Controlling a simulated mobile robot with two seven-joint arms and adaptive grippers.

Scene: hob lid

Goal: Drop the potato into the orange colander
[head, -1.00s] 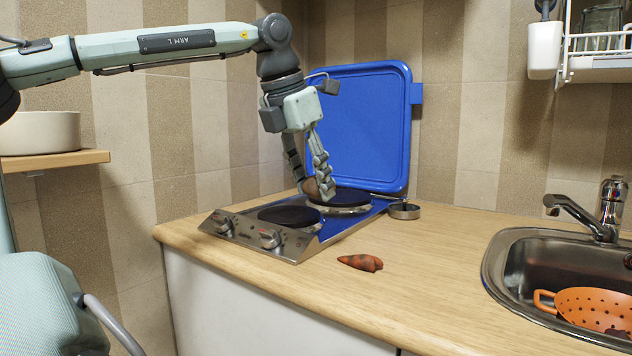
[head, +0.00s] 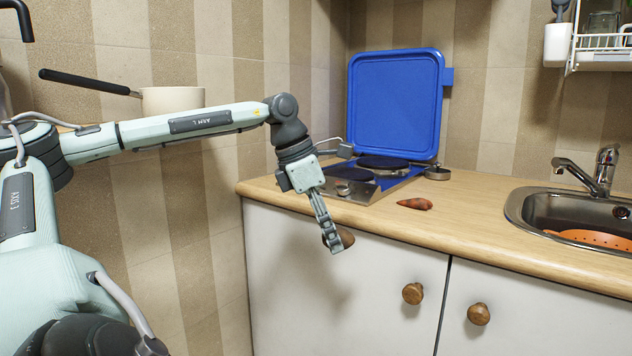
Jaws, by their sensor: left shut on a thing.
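A brown potato (head: 346,238) is in my left gripper (head: 334,243), whose fingers are shut on it and partly hide it. The gripper points down and holds the potato in front of the white cabinet, below the worktop edge and clear of the worktop. The orange colander (head: 594,238) sits in the steel sink at the right. Only its upper part shows above the sink's near rim. It is well to the right of the gripper.
The hob (head: 372,180) has its blue lid (head: 395,103) raised. A reddish-brown tapered root (head: 414,204) and a small metal pan (head: 437,173) lie near it on the worktop (head: 470,220). The tap (head: 598,172) rises behind the sink (head: 520,208). Wooden knobs (head: 412,293) stick out from the cabinet.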

